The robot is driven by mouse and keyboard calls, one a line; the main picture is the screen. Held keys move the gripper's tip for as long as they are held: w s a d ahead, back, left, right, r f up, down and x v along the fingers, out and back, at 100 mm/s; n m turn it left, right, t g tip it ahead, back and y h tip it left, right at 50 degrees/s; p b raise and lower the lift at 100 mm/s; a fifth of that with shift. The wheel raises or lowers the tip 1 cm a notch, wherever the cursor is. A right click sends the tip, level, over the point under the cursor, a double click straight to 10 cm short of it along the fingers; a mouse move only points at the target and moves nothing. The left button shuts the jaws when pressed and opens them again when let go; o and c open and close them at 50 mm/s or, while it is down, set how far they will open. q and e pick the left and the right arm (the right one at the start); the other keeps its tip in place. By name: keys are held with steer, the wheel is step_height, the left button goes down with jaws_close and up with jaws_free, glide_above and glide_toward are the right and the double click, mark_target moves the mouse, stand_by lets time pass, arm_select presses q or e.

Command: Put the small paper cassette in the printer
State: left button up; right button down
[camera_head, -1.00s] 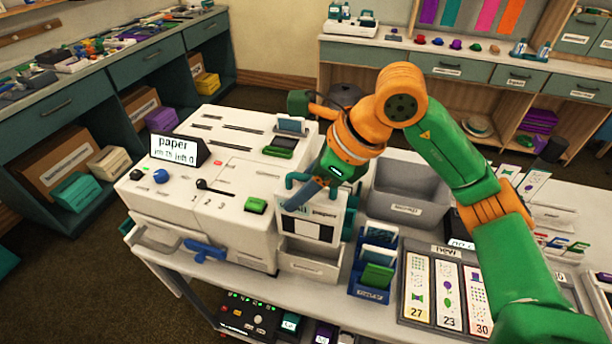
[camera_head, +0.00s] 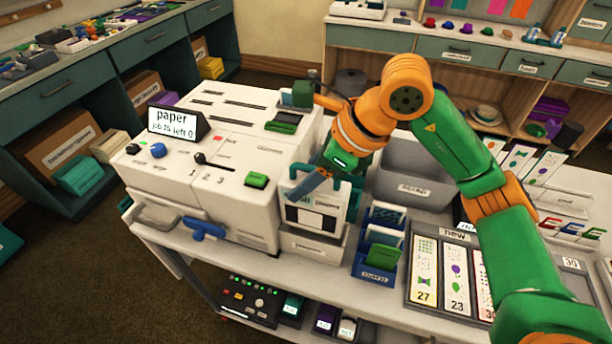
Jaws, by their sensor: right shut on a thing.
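My right gripper (camera_head: 316,184) is shut on the small paper cassette (camera_head: 321,215), a whitish panel with a dark window and teal edges. The cassette stands roughly upright at the printer's right side, over a white open tray (camera_head: 313,247). The arm and gripper hide its upper part, and I cannot tell whether it touches the tray. My left gripper is out of view.
A blue card holder (camera_head: 375,275) and a grey bin (camera_head: 416,191) stand right of the cassette. A grey board of cards marked "new" (camera_head: 455,236) lies further right. A lower shelf holds a dark control box (camera_head: 250,300).

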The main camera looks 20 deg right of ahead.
mark_target(334, 187)
steer(key=shift+f, duration=0.3)
steer(key=shift+w+d+f+b, duration=0.1)
steer(key=shift+f+b, duration=3.55)
steer(key=shift+b, duration=0.05)
steer(key=shift+c, duration=1.3)
jaws_free()
steer(key=shift+r, duration=0.1)
steer(key=v, duration=0.7)
steer(key=shift+d, duration=0.1)
